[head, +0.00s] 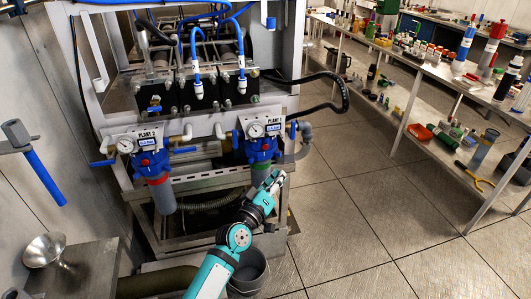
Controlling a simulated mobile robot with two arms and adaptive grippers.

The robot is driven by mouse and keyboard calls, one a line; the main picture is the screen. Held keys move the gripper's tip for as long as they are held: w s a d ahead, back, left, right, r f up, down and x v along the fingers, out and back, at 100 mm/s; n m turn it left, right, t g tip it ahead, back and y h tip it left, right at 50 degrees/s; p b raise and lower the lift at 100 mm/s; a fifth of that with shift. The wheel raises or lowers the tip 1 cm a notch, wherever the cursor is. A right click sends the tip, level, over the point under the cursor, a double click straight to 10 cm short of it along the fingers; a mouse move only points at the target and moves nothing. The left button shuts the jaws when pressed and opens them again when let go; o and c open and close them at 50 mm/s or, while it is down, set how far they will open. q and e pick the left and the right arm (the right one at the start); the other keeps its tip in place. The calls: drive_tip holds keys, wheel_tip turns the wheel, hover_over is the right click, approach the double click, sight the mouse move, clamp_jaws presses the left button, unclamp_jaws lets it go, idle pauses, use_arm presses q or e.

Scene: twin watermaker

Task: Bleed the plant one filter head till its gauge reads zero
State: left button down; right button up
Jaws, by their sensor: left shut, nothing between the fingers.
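Two blue filter heads hang on the frame in the head view, a left one (150,160) and a right one (261,150). The left filter has a red ring and grey bowl; the right has a green ring. My left gripper (275,181) is shut and empty, just below the right head, partly hiding its bowl. My right gripper is not in view.
A grey bucket (248,274) stands on the floor below my left arm. A metal funnel (45,250) sits on a stand at lower left. A black hose (335,85) loops out right of the frame. Benches with tools (430,70) line the right; the floor between is clear.

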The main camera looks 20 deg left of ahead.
sight(265, 147)
use_arm(q)
drive_tip(key=shift+w+r, duration=0.1)
drive_tip(key=shift+w, duration=0.05)
drive_tip(key=w+a+b, duration=0.5)
drive_tip(key=w, duration=0.2)
idle(0.6)
idle(0.9)
drive_tip(key=shift+w, duration=0.15)
drive_tip(key=shift+w+a, duration=0.25)
drive_tip(key=shift+w, duration=0.05)
